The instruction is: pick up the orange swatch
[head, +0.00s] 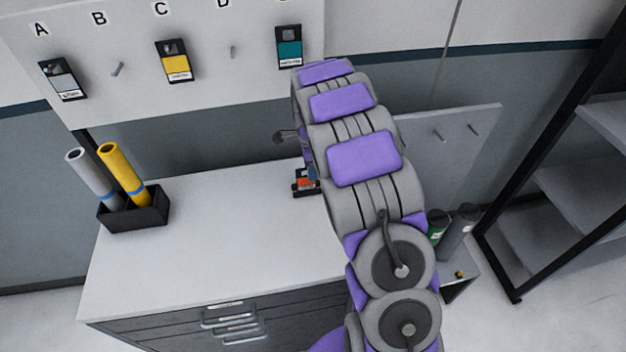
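The orange swatch (304,183) is a small dark card with an orange patch. It lies on the white top of the cabinet (230,215), near the back edge, and its right side is hidden by my arm. My gripper (308,170) is mostly hidden behind my arm, close to the swatch. I cannot see whether its fingers are open or shut, or whether they touch the swatch.
A pegboard (130,90) above holds grey (64,79), yellow (174,62) and teal (289,48) swatches, with bare pegs at B and D. A black bin (135,212) with two rolls stands at left. A black-framed shelf (540,180) is at right. The middle of the cabinet top is clear.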

